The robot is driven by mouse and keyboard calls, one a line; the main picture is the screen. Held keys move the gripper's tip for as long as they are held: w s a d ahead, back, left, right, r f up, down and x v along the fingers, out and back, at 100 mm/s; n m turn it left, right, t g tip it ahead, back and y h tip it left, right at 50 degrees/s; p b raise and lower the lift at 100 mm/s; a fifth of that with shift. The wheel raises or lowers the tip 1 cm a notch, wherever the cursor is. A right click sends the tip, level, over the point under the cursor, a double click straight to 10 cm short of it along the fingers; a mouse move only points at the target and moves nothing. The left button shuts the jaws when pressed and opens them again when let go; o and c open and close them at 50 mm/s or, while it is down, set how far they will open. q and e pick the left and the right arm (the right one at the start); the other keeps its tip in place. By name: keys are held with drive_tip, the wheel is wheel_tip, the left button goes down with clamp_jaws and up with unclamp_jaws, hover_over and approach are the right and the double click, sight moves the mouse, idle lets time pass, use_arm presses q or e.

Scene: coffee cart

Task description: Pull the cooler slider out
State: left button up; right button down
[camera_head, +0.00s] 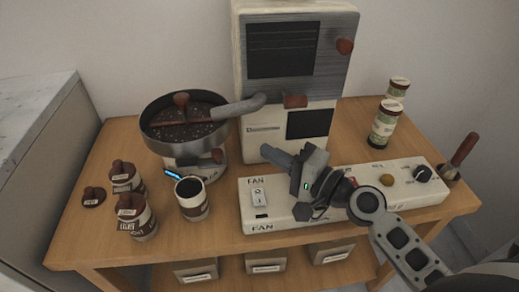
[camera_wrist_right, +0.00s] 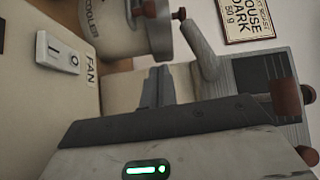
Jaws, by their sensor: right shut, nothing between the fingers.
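The cooler (camera_head: 170,151) is a round dark-rimmed pan of brown beans (camera_head: 205,132) on a cream base, left of the roaster. A small red-brown knob (camera_head: 217,155) sticks out at its right front; it appears to be the slider handle. The cooler's lettered body (camera_wrist_right: 88,22) is at the top of the right wrist view. My right gripper (camera_head: 271,154) is shut and empty in front of the roaster, above the fan box, pointing left and to the right of the knob, apart from it. Its fingers also show in the wrist view (camera_wrist_right: 157,86). My left gripper is not in view.
The roaster (camera_head: 245,65) stands behind, its grey spout (camera_head: 240,106) reaching over the cooler. The white fan box (camera_head: 285,214) lies in front. A dark-topped cup (camera_head: 193,203) stands before the cooler. Lidded jars (camera_head: 138,215) are at left, cans (camera_head: 385,122) at right.

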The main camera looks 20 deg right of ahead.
sight(219, 140)
drive_tip(key=p+x, duration=0.2)
drive_tip(key=x, duration=0.6)
drive_tip(key=shift+w+r, duration=0.15)
drive_tip(key=shift+r, duration=0.05)
drive_tip(key=shift+s+a+f+p, duration=0.2)
drive_tip(key=shift+s+a+p, duration=0.3)
drive_tip(key=shift+s+a, duration=0.65)
drive_tip(key=shift+a, duration=0.2)
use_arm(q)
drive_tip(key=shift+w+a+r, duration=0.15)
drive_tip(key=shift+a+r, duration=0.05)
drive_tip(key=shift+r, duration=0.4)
use_arm(e)
drive_tip(key=shift+s+a, duration=0.15)
drive_tip(key=shift+s, duration=0.05)
drive_tip(key=shift+f, duration=0.1)
